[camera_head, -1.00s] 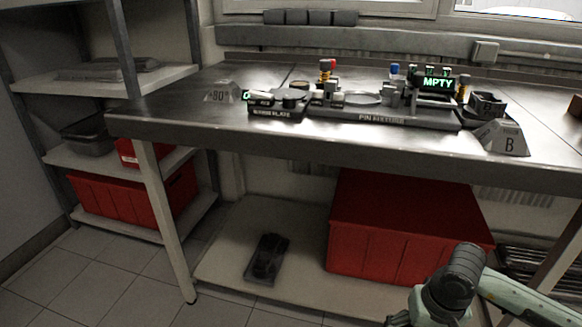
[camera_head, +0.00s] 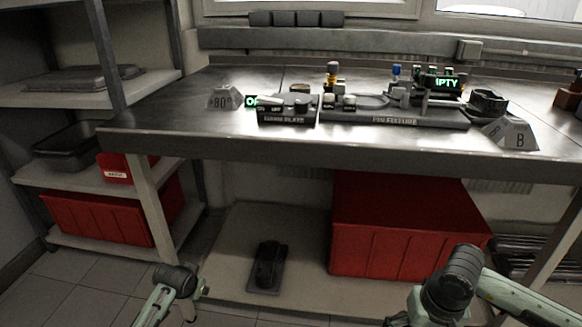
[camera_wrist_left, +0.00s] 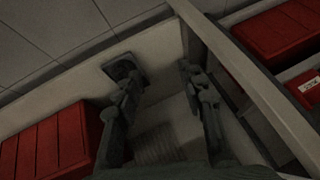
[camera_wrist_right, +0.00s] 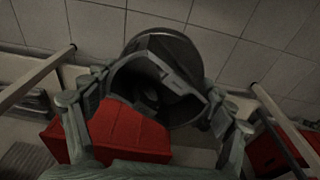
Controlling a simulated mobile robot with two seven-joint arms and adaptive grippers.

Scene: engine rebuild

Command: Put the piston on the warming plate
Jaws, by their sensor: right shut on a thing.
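The piston (camera_wrist_right: 160,60), a dark hollow cylinder, is held between the fingers of my right gripper (camera_wrist_right: 155,92) in the right wrist view. Its open end faces the camera, and its far side is hidden. The warming plate (camera_head: 288,119), a dark low box with small parts on top, sits near the front edge of the steel bench in the head view. A green-lit display beside it appears to read OFF. My left gripper (camera_wrist_left: 158,80) is open and empty in the left wrist view. Both grippers are below bench height, in front of the bench.
The pin fixture (camera_head: 395,121) adjoins the warming plate on the right. An 80° sign (camera_head: 224,99) stands to the left and a B sign (camera_head: 511,134) to the right. Below are a lower shelf and a large red box (camera_head: 400,235). The bench's left end is clear.

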